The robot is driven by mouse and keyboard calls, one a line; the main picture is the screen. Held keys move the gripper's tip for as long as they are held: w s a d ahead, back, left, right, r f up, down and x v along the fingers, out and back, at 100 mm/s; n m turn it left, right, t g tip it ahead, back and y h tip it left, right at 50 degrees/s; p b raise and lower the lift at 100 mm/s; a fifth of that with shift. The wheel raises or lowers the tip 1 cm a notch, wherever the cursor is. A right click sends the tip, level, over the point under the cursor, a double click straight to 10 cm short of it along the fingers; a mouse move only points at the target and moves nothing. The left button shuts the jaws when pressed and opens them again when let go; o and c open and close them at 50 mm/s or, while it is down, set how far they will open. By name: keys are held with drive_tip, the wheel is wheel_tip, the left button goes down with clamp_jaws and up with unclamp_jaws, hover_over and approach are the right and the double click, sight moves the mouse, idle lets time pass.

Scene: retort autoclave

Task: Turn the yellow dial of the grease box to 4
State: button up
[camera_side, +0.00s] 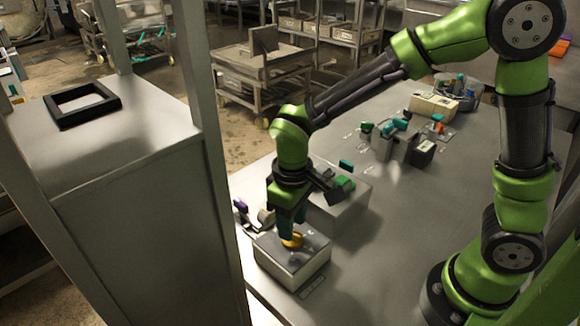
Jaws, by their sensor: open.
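The grease box (290,271) is a low grey box near the front left edge of the steel table. Its yellow dial (292,241) sits on top. My gripper (290,226) points down right over the dial, with its teal fingers at the dial's sides or just above it; I cannot tell whether they touch it. The jaws are open. The dial's pointer and the numbers around it are too small or hidden to read.
Behind the grease box stands another grey box with a green part (344,184) on top. A purple-tipped part (241,205) is at the left. Several devices (400,137) stand farther back. A steel cabinet (110,140) with a post is at the left.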

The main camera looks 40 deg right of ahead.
wheel_tip(320, 180, up, 15)
idle(0.3)
drive_tip(key=shift+r, duration=0.1)
drive_tip(key=s+d+m+t+y, duration=0.2)
drive_tip(key=s+d+m+t, duration=0.5)
drive_tip(key=s+d, duration=0.2)
drive_tip(key=shift+d, duration=1.15)
